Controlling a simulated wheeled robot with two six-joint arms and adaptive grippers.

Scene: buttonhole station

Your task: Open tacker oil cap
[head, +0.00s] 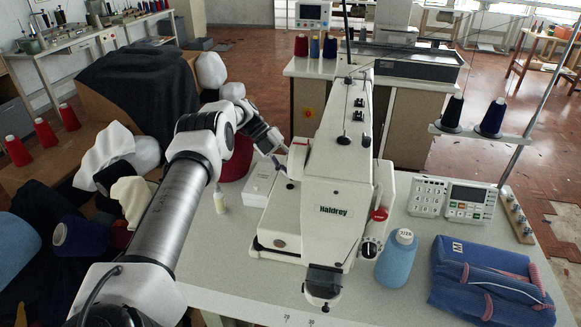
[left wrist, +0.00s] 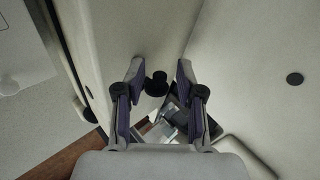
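The white tacker, a sewing machine marked "Haldrey" (head: 333,208), stands on the light worktable. My left gripper (head: 281,156) reaches in from the left beside the machine's left flank. In the left wrist view my left gripper (left wrist: 160,76) is open, its two purple-lined fingers apart. A small black stepped knob (left wrist: 155,84), which looks like the oil cap, shows on a pale surface between the fingers. I cannot tell how deep it lies between them, and no finger visibly touches it. The head view does not clearly show this knob. My right gripper is not in view.
A small white box (head: 260,184) and a small bottle (head: 219,200) stand left of the machine. The table's front left is clear.

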